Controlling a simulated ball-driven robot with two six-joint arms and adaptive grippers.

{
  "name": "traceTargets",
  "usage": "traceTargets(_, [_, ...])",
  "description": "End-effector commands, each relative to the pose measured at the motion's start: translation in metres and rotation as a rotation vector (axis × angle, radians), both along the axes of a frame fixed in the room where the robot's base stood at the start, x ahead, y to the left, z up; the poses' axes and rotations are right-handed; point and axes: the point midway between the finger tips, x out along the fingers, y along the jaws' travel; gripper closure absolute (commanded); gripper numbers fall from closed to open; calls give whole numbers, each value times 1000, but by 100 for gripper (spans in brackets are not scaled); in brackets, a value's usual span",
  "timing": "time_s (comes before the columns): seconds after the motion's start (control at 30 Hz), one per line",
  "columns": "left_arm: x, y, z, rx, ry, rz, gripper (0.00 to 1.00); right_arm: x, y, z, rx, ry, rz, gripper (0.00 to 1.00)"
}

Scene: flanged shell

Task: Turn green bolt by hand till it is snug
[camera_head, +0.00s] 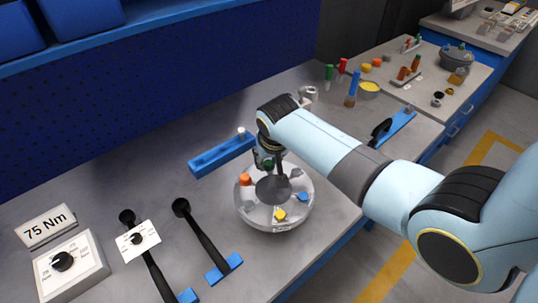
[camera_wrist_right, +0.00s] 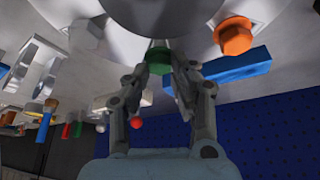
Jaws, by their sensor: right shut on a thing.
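The green bolt (camera_head: 268,164) sits at the back edge of the round, clear-looking flanged shell (camera_head: 255,212) on the bench. My right gripper (camera_head: 264,160) reaches down over it from the right and partly hides it. In the right wrist view, the two fingertips (camera_wrist_right: 160,66) are shut on the green bolt's head (camera_wrist_right: 158,54), one on each side. An orange bolt (camera_head: 245,179) is left of it on the flange, and a yellow bolt (camera_head: 280,215) and a blue bolt (camera_head: 303,197) are at the front. My left gripper is not in view.
A blue rail (camera_head: 222,155) lies behind the shell. Loose coloured bolts and a yellow dish (camera_head: 370,88) are at the back right.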

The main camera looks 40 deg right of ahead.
Motion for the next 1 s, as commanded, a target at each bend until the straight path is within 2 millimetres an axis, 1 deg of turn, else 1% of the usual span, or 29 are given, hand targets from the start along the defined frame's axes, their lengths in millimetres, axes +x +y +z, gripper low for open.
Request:
traceTargets(0.03, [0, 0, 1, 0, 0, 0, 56, 6, -1, 6, -3, -14, -15, 100])
traceTargets(0.3, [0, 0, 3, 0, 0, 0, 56, 6, -1, 6, -3, -14, -74, 100])
traceTargets(0.7, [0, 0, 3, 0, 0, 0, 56, 6, -1, 6, -4, -16, -80, 100])
traceTargets(0.73, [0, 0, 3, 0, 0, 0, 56, 6, -1, 6, -4, -16, -79, 75])
traceTargets(0.9, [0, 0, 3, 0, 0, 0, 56, 4, -1, 4, -3, -11, -79, 54])
traceTargets(1.0, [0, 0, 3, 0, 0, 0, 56, 3, -1, 3, -2, -8, -79, 54])
